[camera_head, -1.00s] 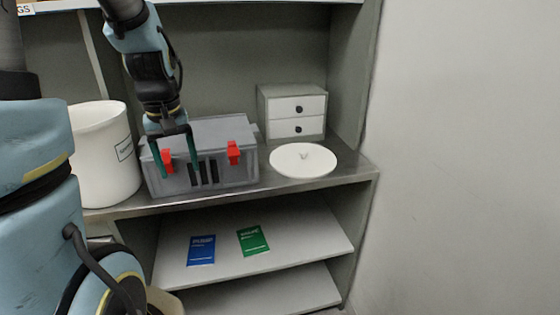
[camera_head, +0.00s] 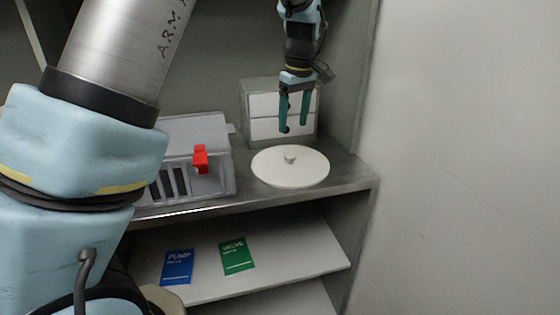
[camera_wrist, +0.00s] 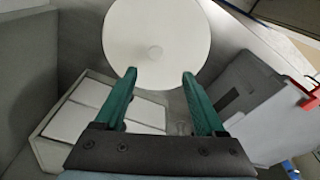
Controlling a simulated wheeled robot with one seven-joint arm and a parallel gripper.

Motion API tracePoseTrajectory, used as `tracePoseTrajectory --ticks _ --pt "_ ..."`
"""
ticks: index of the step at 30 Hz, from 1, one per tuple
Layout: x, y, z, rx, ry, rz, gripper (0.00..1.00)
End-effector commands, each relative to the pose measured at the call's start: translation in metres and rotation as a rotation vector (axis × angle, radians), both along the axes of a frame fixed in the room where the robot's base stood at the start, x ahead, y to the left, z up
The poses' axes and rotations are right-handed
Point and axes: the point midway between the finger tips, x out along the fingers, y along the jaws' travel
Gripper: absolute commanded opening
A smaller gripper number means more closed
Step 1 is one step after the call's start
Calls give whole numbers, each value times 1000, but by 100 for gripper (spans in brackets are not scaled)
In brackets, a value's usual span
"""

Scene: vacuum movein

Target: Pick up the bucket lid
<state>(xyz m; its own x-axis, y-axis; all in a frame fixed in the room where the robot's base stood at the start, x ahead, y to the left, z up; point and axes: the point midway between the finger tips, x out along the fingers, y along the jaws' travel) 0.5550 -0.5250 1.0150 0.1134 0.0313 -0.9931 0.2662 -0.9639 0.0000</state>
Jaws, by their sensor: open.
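The bucket lid (camera_head: 290,172) is a white round disc with a small knob at its centre. It lies flat on the metal shelf near its right end. It also shows in the wrist view (camera_wrist: 157,30), upper middle, with the knob just beyond the fingertips. My gripper (camera_head: 294,128) points down above the far part of the lid, with its two green fingers spread and nothing between them. In the wrist view, my gripper (camera_wrist: 159,75) is seen open, its fingertips overlapping the lid's lower edge. The gap between fingertips and lid is hard to judge.
A small white drawer unit (camera_head: 262,129) stands right behind the gripper. A grey toolbox (camera_head: 215,180) with a red latch stands left of the lid. A wall (camera_head: 460,160) rises to the right. Blue (camera_head: 176,267) and green (camera_head: 236,255) booklets lie on the shelf below.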

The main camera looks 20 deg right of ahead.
Motion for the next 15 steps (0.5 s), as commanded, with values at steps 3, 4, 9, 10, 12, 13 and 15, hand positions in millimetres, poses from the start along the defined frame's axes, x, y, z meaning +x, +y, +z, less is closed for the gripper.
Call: tracePoseTrajectory --ticks 3,4,9,10,12,13,15 --pt "-1 -5 -12 4 -1 2 72" --pt "0 -5 -17 5 0 3 72" --pt "3 -3 -42 4 0 4 72" --pt "4 -3 -45 3 0 4 72" --pt "5 -3 -51 3 -1 3 72" --pt "5 -3 -53 2 -1 2 72" --pt "6 -3 -56 2 -1 2 72"
